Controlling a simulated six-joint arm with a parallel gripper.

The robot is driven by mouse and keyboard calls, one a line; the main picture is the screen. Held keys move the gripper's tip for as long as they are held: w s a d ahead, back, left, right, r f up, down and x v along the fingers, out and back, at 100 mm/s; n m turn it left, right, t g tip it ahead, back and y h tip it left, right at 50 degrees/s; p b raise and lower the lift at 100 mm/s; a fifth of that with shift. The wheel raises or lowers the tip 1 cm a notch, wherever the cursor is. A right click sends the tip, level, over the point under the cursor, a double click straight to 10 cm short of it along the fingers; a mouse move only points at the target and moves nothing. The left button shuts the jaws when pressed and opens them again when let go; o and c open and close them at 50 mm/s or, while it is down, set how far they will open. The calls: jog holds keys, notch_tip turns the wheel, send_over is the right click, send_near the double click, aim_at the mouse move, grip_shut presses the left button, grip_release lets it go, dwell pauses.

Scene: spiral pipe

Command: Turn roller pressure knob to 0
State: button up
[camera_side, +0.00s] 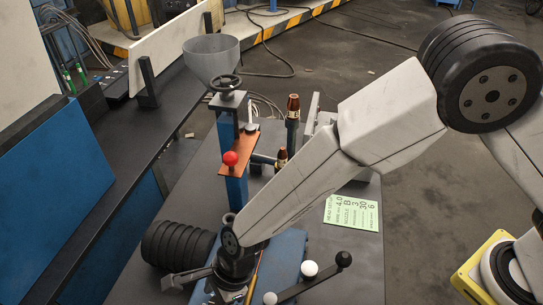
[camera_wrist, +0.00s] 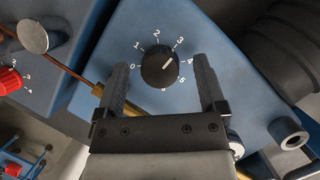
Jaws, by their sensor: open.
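A round black knob (camera_wrist: 160,66) sits on a blue panel in the wrist view, ringed by white numbers from 0 to 6. Its white pointer line aims up and right, about between 3 and 4. The 0 mark (camera_wrist: 125,64) is on the knob's left. My gripper (camera_wrist: 162,62) is open, with one finger on each side of the knob in the picture and gaps on both sides. I cannot tell how far above the knob the fingertips are. In the side view my gripper (camera_side: 232,285) is low over the blue machine, and the knob is hidden there.
A red knob (camera_wrist: 10,80) and a metal disc (camera_wrist: 33,37) are at the wrist view's left. In the side view, black rollers (camera_side: 177,245) stand left of my gripper and ball-ended levers (camera_side: 310,270) right. A green note (camera_side: 352,213) lies on the table.

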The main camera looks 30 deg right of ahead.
jog(key=shift+f, duration=0.1)
grip_shut()
